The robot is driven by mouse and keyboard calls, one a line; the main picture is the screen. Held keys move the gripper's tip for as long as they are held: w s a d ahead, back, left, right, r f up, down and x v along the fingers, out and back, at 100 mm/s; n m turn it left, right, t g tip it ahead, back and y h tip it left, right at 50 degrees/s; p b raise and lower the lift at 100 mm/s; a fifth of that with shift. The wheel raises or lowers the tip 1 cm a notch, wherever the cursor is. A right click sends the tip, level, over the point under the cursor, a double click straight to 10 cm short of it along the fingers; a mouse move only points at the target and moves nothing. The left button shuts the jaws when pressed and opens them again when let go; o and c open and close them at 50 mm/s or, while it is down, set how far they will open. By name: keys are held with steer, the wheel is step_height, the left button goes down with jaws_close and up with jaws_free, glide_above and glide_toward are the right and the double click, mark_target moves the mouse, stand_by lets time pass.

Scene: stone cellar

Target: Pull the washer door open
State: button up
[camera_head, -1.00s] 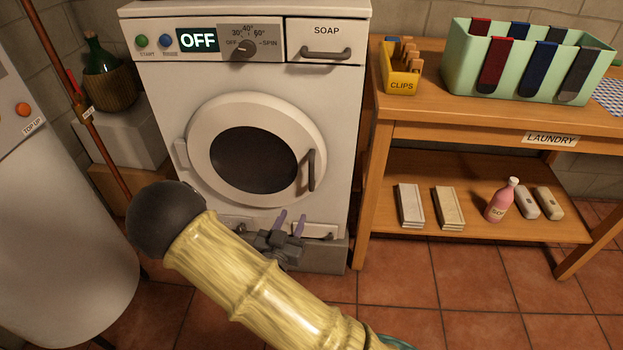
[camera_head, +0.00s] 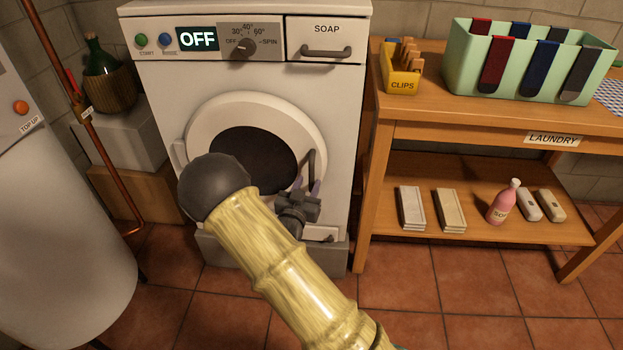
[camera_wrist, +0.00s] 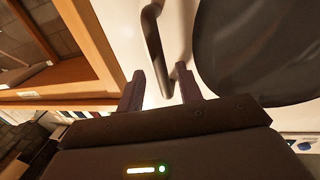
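The white washer (camera_head: 340,120) has a round front door (camera_head: 212,115) with a dark window (camera_head: 250,150), and the door looks closed. A dark upright door handle (camera_head: 311,165) is on the door's right side. My gripper (camera_head: 307,186) is at the lower end of this handle, with its purple fingers pointing at the door. In the wrist view my gripper (camera_wrist: 161,80) is open, and the handle (camera_wrist: 154,35) runs down between the two fingers with gaps beside it. I cannot tell how deep the handle sits. My arm hides the door's lower left part.
The washer display (camera_head: 198,39) reads OFF. A soap drawer (camera_head: 326,38) is at its top right. A wooden laundry table (camera_head: 405,130) stands close on the right, with a clips box (camera_head: 402,82) and a green bin (camera_head: 470,75). A copper pipe (camera_head: 108,160) and white tank (camera_head: 60,220) are left.

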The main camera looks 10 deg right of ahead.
mark_target(310, 178)
steer(key=x, duration=0.4)
jaws_close()
steer(key=shift+s+a, duration=0.1)
